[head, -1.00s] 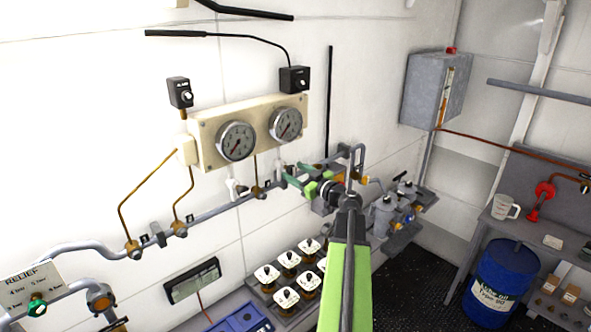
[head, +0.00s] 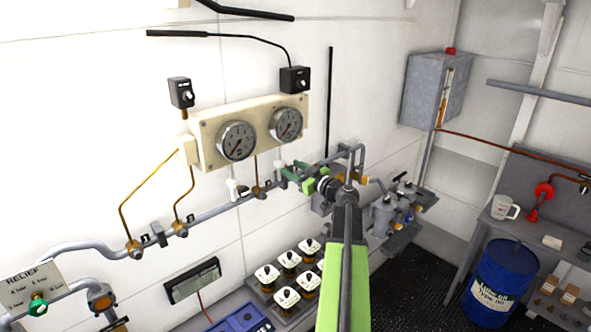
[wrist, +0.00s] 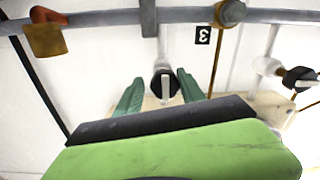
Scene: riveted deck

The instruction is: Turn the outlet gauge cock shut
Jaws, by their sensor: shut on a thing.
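The gauge cock at my gripper is a round black knob with a pale bar (wrist: 165,86), seen in the wrist view on a white stem below the grey pipe. The bar stands roughly at right angles to the pipe. My gripper (wrist: 160,78) has its green fingers on either side of this knob and is shut on it; the contact itself is hard to see. In the head view, my gripper (head: 298,178) is at the pipe below the right gauge (head: 286,124), and its fingers mostly hide the knob.
A second, similar cock (head: 235,188) stands to the left on the same pipe (head: 210,213); it also shows in the wrist view (wrist: 300,78). The left gauge (head: 236,140) is above it. Grey filter units (head: 383,215) stand right of my gripper. Several white-topped items (head: 286,296) are below.

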